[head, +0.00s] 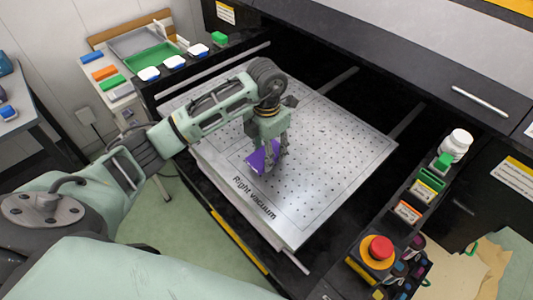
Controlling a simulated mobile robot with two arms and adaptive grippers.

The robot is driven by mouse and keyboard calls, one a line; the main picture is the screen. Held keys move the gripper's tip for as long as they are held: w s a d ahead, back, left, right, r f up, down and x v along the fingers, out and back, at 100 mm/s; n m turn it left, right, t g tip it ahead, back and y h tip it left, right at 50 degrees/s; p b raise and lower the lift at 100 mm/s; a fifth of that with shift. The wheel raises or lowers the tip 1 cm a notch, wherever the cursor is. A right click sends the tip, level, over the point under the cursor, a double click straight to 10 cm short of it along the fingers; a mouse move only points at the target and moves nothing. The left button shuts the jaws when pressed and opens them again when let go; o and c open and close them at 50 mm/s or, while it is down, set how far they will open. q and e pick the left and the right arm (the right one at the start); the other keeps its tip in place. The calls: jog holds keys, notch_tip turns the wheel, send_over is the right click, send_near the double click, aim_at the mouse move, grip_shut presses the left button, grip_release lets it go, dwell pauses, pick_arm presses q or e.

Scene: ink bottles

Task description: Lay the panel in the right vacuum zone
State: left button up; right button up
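A small purple panel (256,161) is at the left part of the perforated metal plate marked "Right vacuum" (330,150), just above the lettering. My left gripper (274,160) points down over the plate with its fingers at the panel. The fingers cover part of the panel. I cannot tell whether they grip it or only stand around it, nor whether the panel lies fully flat. My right gripper is not in view.
A red stop button (377,248) and a rack with small boxes (408,212) and a white bottle (457,143) stand along the right side. A green tray (152,60) and small coloured items are at the upper left. The plate's right part is clear.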

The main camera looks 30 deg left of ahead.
pick_arm(q)
notch_tip(320, 180, down, 2)
jog(key=shift+f+p, duration=0.1)
jog(key=shift+p, duration=0.2)
jog(key=shift+f, duration=0.1)
jog(key=shift+f+b, duration=0.2)
jog(key=shift+b, duration=0.1)
jog(key=o, duration=1.1)
jog(key=shift+o, duration=0.2)
jog(key=shift+r, duration=0.1)
jog(key=shift+r, duration=0.1)
